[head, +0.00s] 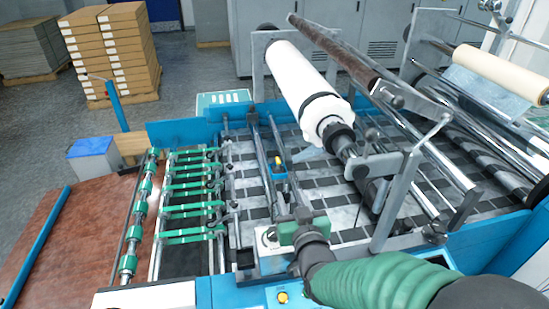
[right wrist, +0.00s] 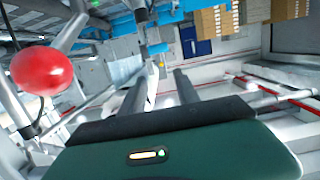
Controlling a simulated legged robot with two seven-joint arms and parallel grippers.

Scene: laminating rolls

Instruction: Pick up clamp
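My right gripper (head: 290,209) reaches in from the lower right over the front edge of the laminating machine. In the right wrist view its two dark fingers (right wrist: 162,80) stand apart, with a pale metal part seen in the gap. I cannot tell whether that part lies between the fingers or beyond them. I cannot identify the clamp with certainty. A dark collar (head: 338,137) sits on the shaft at the near end of the white roll (head: 304,85), apart from my gripper. My left gripper is not in view.
A red ball knob (right wrist: 42,70) on a lever is close at the left in the right wrist view. Green-banded rollers (head: 190,200) lie left of my gripper. A bare dark shaft (head: 335,50) runs above the white roll. Stacked boxes (head: 113,50) stand far back.

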